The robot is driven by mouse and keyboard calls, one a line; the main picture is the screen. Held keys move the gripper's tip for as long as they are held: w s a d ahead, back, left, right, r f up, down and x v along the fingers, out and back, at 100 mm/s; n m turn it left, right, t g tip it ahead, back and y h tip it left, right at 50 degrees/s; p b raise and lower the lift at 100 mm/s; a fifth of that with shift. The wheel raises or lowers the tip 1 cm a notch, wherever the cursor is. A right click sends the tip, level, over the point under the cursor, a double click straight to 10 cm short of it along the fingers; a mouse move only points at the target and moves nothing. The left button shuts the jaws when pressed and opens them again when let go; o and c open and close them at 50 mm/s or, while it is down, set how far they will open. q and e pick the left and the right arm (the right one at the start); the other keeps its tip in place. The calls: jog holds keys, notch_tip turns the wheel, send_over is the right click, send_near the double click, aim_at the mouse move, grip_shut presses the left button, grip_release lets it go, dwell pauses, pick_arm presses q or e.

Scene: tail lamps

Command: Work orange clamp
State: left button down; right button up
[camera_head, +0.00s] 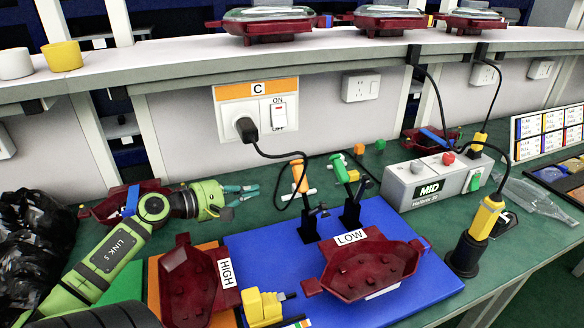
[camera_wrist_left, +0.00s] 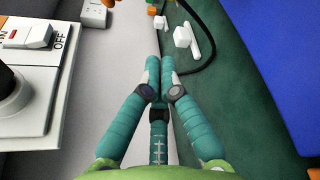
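The orange clamp (camera_head: 299,178) has an orange handle and a black base and stands upright at the back left of the blue mat (camera_head: 262,245). A green-handled clamp (camera_head: 341,170) stands just right of it. My left gripper (camera_head: 258,190) has teal fingers and points right, a short way left of the orange handle and apart from it. In the left wrist view my left gripper (camera_wrist_left: 161,62) has its fingertips together with nothing between them. I cannot pick out the orange clamp with certainty there. My right gripper is not in view.
A black cable hangs from socket C (camera_head: 257,106) close behind the orange clamp. Dark red tail lamps marked HIGH (camera_head: 190,285) and LOW (camera_head: 368,265) lie in front. A grey MID box (camera_head: 430,184) and a yellow-black tool (camera_head: 486,218) stand to the right.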

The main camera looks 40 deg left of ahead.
aim_at(302, 187)
pick_arm(q)
jog(key=w+d+p, duration=0.4)
jog(key=w, duration=0.4)
jog(key=shift+d+r+m+p, duration=0.15)
jog(key=shift+d+m+p, duration=0.15)
jog(key=shift+d, duration=0.1)
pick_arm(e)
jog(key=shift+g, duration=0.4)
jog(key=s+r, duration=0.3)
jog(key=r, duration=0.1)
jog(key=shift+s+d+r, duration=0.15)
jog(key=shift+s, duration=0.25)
